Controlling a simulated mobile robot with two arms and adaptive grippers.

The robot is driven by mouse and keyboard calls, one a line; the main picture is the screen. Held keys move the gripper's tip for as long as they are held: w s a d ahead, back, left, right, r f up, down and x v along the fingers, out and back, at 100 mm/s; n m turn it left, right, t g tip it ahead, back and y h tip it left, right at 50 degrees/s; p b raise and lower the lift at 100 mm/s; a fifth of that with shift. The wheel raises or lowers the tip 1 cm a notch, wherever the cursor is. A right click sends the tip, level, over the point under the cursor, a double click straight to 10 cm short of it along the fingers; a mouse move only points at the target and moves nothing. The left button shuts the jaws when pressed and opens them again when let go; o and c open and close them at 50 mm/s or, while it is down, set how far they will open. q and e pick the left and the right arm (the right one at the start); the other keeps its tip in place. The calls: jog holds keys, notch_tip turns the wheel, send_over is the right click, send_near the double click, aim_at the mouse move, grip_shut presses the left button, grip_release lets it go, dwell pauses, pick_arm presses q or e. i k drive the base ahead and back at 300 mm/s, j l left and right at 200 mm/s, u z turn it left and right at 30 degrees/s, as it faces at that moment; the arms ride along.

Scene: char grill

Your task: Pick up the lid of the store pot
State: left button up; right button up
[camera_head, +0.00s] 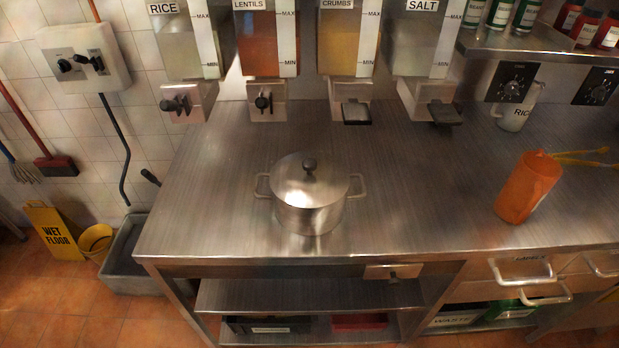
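A steel pot (309,212) with two side handles stands upright on the steel counter, near the middle of the view. Its domed steel lid (290,178) sits on top of it, with a dark round knob at the centre. Neither of my grippers shows in the head view, so their state and position are hidden. Nothing touches the lid or the pot.
Dispensers hang behind the pot, including the lentils dispenser (266,45) and the salt dispenser (420,50). An orange container (526,188) stands to the right. The steel counter (420,200) is clear around the pot.

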aim_at(304, 179)
jog(key=j, duration=1.4)
jog(key=i+z, duration=0.05)
jog(key=i, duration=0.05)
